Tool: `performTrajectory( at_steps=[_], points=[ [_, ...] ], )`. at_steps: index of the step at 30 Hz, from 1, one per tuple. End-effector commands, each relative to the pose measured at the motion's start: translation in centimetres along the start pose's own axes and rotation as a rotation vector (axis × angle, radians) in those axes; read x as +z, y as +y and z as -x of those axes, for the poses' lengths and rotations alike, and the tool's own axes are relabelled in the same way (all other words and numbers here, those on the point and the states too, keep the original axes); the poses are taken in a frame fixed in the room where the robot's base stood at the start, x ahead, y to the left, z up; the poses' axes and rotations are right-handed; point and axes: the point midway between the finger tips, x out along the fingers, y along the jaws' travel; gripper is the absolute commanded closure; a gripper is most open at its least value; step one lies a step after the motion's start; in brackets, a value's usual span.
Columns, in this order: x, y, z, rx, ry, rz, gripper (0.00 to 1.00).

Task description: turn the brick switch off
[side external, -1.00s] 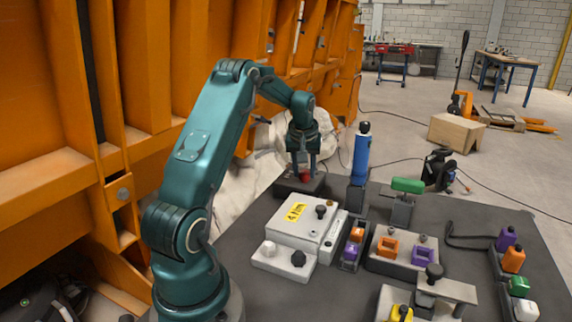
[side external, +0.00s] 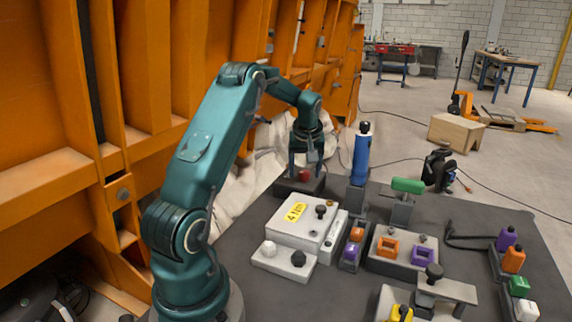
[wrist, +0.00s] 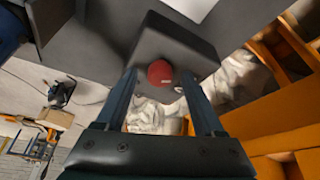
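The brick switch appears to be the round brick-red knob (side external: 304,175) on a dark grey box at the back left of the table. In the wrist view the red knob (wrist: 160,73) shows on the face of its dark box (wrist: 176,42), ahead of and between my fingers. My gripper (side external: 306,172) points down over the box. In the wrist view my gripper (wrist: 164,85) has its two fingers well apart, one on each side of the knob, with gaps to it. I see no contact. Whether the switch is on or off cannot be told.
A white box with a yellow label (side external: 295,213) stands nearer on the table. To the right are a blue upright handle (side external: 361,155), a green handle (side external: 408,186) and orange blocks (side external: 388,247). An orange steel wall (side external: 150,90) stands behind my arm.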

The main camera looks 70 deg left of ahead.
Motion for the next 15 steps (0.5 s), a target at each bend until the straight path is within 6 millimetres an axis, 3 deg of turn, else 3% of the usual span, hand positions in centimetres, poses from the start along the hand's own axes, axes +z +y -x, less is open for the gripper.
performTrajectory(
  at_steps=[8, 15],
  points=[
    [0.0, 0.0, 0.1, 0.001, 0.0, -0.001, 0.31],
    [-0.1, 0.1, 2.7, 0.003, 0.004, -0.001, 0.31]
  ],
)
